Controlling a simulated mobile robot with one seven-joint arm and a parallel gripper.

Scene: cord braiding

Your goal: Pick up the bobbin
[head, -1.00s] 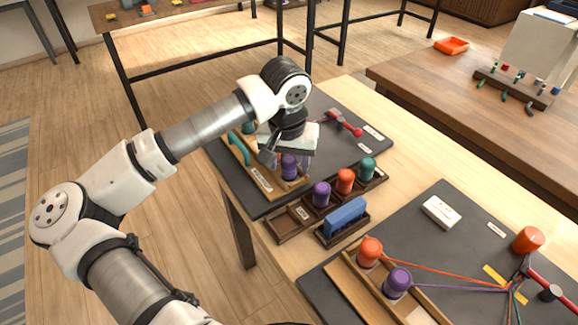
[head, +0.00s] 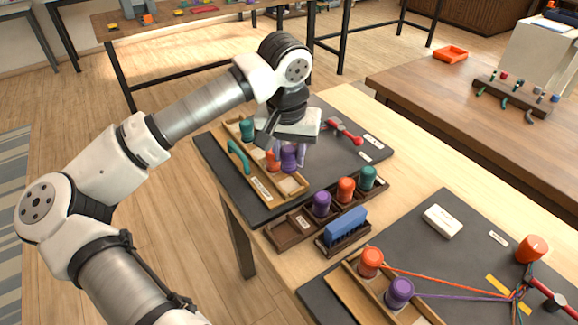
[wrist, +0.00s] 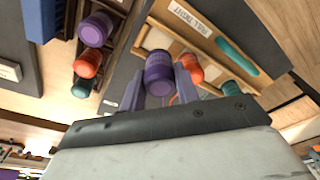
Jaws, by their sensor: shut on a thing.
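A purple bobbin (head: 289,157) is held between the fingers of my gripper (head: 288,155), above the wooden tray (head: 291,187) on the far dark mat. An orange bobbin (head: 272,160) stands in that tray just left of the held one, and a teal bobbin (head: 246,130) stands at the tray's far left end. Whether the held bobbin's bottom clears the tray is hard to tell.
A dark tray (head: 290,231) nearby holds a purple (head: 322,203), an orange (head: 346,190) and a teal bobbin (head: 367,178). A blue block (head: 345,224) sits beside it. The nearer mat (head: 455,245) carries corded orange and purple bobbins. A red-handled tool (head: 345,131) lies right of my gripper.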

